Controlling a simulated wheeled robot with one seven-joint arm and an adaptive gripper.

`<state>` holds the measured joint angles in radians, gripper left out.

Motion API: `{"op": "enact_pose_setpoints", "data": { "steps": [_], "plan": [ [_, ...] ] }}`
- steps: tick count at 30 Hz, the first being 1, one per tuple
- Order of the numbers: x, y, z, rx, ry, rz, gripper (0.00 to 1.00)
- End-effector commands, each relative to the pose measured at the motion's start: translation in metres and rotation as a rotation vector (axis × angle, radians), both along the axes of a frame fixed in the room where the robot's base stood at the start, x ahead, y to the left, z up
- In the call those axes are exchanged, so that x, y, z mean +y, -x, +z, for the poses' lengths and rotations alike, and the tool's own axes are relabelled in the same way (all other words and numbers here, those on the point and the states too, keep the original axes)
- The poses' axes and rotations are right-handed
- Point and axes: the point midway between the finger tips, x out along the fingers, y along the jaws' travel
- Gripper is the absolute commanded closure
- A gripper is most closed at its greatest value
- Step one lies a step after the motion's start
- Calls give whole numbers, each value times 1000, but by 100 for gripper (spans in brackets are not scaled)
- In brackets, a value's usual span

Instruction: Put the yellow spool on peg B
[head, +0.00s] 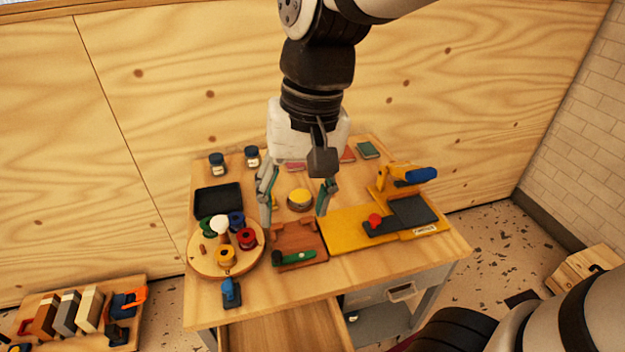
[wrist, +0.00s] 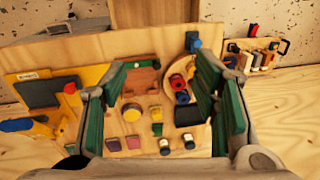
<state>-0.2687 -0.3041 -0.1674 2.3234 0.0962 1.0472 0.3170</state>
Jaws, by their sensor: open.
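The yellow spool (head: 226,255) sits at the front of a round wooden board (head: 193,259) at the left of the table. Red (head: 246,238), blue (head: 236,220) and green (head: 208,226) spools share the board. A short bare wooden peg (head: 202,248) stands at its left. No peg letters are readable, so I cannot tell which is peg B. My gripper (head: 294,217) is open and empty, pointing down above the middle of the table, right of the board. In the wrist view the yellow spool (wrist: 190,68) shows partly beside the right-hand finger, which hides part of the board.
A white knob (head: 220,225) stands up among the spools. A round yellow-topped tin (head: 300,198) and a brown tray (head: 299,236) lie under my gripper. A yellow board with a dark plate (head: 412,211) is right; a black tray (head: 206,200) and jars are behind. A blue clamp (head: 231,292) stands in front.

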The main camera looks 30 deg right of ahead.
Motion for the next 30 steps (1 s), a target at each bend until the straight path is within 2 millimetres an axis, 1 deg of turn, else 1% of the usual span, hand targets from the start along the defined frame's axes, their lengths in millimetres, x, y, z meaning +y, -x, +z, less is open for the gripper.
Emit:
{"op": "enact_pose_setpoints", "data": {
  "steps": [1,3,6,9,12,15,17,25,28,30],
  "plan": [
    [-9,18,6,-25,7,26,45],
    [-18,43,10,-50,27,76,45],
    [-29,75,11,-80,65,139,45],
    [-38,100,9,-99,105,187,45],
    [-43,117,5,-109,135,217,45],
    [-45,125,3,-112,153,235,45],
    [-46,128,3,-113,159,241,45],
    [-46,128,3,-113,159,242,45],
    [-46,128,10,-121,160,241,45],
    [-46,128,21,-135,163,239,45]
  ]
}}
